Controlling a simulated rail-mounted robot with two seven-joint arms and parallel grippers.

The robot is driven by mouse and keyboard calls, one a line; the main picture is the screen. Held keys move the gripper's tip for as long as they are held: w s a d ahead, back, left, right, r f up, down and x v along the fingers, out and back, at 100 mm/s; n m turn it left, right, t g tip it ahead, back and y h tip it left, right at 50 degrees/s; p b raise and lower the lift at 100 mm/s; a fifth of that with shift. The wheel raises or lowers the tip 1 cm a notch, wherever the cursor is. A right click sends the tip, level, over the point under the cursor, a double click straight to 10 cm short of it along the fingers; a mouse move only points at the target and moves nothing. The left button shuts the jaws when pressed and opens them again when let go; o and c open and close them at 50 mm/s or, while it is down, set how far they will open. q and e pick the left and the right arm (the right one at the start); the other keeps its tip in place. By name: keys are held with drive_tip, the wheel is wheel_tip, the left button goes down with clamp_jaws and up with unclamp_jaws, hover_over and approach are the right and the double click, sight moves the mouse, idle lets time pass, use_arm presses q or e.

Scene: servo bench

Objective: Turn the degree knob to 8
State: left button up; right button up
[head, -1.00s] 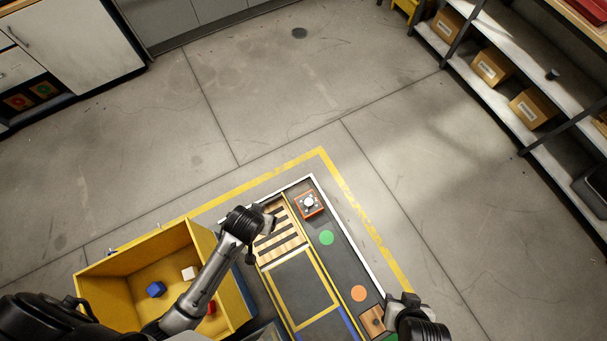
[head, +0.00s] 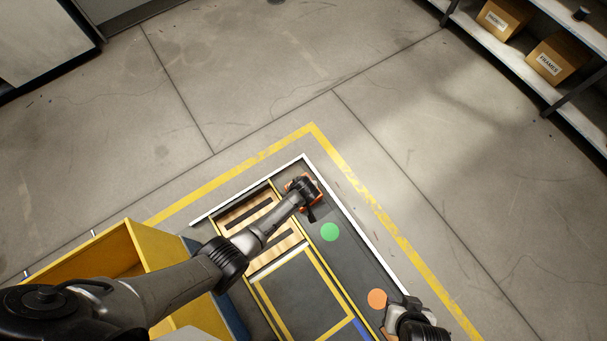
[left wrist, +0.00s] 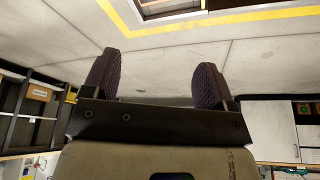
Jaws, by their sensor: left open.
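The degree knob's orange-edged unit (head: 318,186) sits at the far end of the dark bench panel. Most of it, with the dial face and any marks, is hidden behind my left gripper (head: 302,190) in the head view. My left gripper is over the unit; I cannot tell whether it touches it. In the left wrist view my left gripper (left wrist: 157,82) is open, with its two dark ridged fingers wide apart and nothing between them. My right gripper (head: 402,310) is at the panel's near right end; its fingers are not clear.
A green disc (head: 330,232) and an orange disc (head: 377,299) lie on the panel. A slatted wooden rack (head: 240,213) and a yellow-outlined area (head: 262,291) are beside it. A yellow bin (head: 165,247) stands at left, partly behind my left arm. Floor beyond is clear.

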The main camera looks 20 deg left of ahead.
use_arm(q)
drive_tip(key=shift+n, duration=0.5)
drive_tip(key=b+x, duration=0.6)
drive_tip(key=x, duration=0.2)
drive_tip(key=d+b+x, duration=0.1)
drive_tip(key=b+x, duration=1.2)
drive_tip(key=x, duration=0.2)
drive_tip(key=shift+w+d+f+b, duration=0.15)
drive_tip(key=shift+d+f+b, duration=0.2)
drive_tip(key=shift+f+b, duration=0.05)
drive_tip(key=shift+b+x, duration=0.95)
drive_tip(key=shift+b, duration=0.05)
use_arm(e)
wheel_tip(320, 180, down, 24)
drive_tip(key=shift+a, duration=0.15)
use_arm(q)
drive_tip(key=shift+w, duration=0.1)
use_arm(e)
drive_tip(key=shift+f, duration=0.1)
use_arm(q)
drive_tip(key=shift+c, duration=0.4)
drive_tip(key=c, duration=0.8)
